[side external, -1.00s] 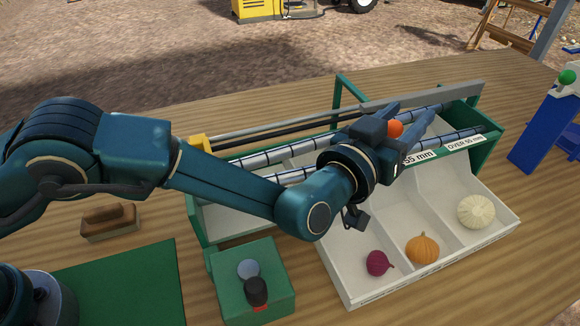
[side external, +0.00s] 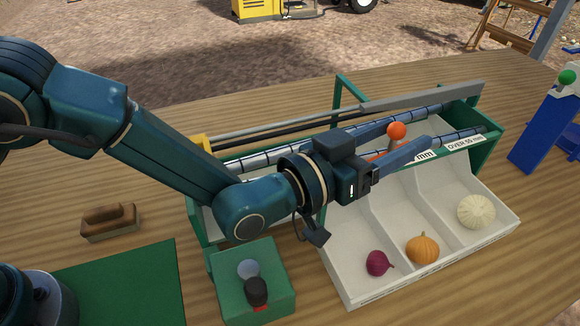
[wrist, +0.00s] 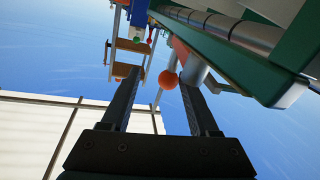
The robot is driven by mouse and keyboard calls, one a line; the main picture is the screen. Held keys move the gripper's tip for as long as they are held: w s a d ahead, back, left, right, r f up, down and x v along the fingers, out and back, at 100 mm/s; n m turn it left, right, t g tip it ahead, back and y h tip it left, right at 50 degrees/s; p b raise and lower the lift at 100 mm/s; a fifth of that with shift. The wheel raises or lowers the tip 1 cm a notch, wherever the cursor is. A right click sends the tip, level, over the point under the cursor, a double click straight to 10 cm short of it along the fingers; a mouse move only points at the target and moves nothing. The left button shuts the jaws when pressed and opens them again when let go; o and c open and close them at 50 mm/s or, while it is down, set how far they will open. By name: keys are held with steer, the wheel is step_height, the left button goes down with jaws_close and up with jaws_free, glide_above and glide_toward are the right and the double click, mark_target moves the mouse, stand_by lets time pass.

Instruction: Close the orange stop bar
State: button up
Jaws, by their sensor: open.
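The orange stop bar shows as an orange ball knob (side external: 396,131) on a pale stem, with a bit of orange at its base, over the roller grader (side external: 250,160). My gripper (side external: 416,130) is open, and its two fingers lie on either side of the knob in the side view. In the wrist view the knob (wrist: 168,79) appears between the open fingers, nearer the right one. I cannot tell whether either finger touches it. My gripper and wrist hide part of the rollers and the bar's lower end.
A white sorting tray (side external: 352,288) in front holds a purple onion (side external: 378,263), an orange pumpkin (side external: 422,248) and a pale squash (side external: 476,212). A green control box (side external: 225,300) with a black knob stands front left. A brush (side external: 109,222) lies at left. A blue stand (side external: 540,130) is at right.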

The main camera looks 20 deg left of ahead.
steer(key=r, duration=0.4)
steer(key=shift+s+a+r, duration=0.15)
steer(key=shift+s+r, duration=0.1)
steer(key=shift+s, duration=0.05)
steer(key=w+a+r+g+y, duration=0.1)
steer(key=a+r+g+y, duration=0.2)
steer(key=a, duration=0.6)
steer(key=s+a+n+g+y, duration=0.1)
steer(key=s+a+y, duration=0.1)
steer(key=s+a, duration=0.3)
steer(key=s+a+n+g+y, duration=0.1)
steer(key=s+a, duration=0.5)
steer(key=a, duration=0.6)
steer(key=shift+a+r+n+g+y, duration=0.15)
steer(key=shift+r+n+g+y, duration=0.3)
steer(key=shift+g+y, duration=0.3)
